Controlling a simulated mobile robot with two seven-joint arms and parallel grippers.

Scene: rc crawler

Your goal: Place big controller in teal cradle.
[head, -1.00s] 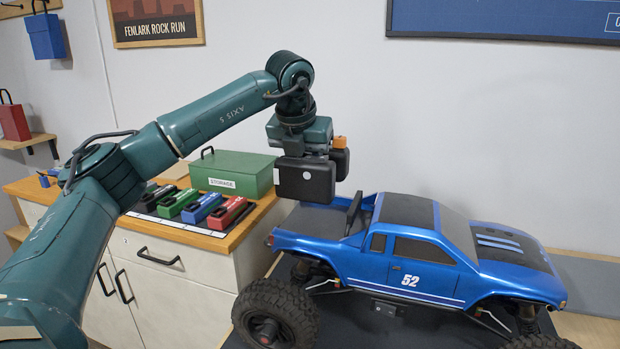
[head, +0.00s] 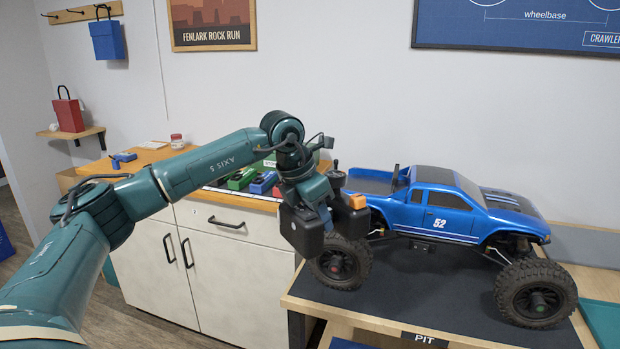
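My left gripper (head: 318,208) is shut on a bulky black controller (head: 302,232) with an orange part at its right side. The controller hangs in the air in front of the truck's rear end, near the left edge of the pit table. The gripper partly covers it, and its fingertips are hard to make out. A flat teal surface (head: 605,322) shows at the right edge, cut off by the frame; I cannot tell whether it is the teal cradle. My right gripper is not in view.
A blue crawler truck (head: 440,215) stands on the dark mat (head: 415,290) of the pit table. A white cabinet (head: 235,270) with a wooden top is at left, with small coloured cases (head: 262,182) on it. The mat's front is clear.

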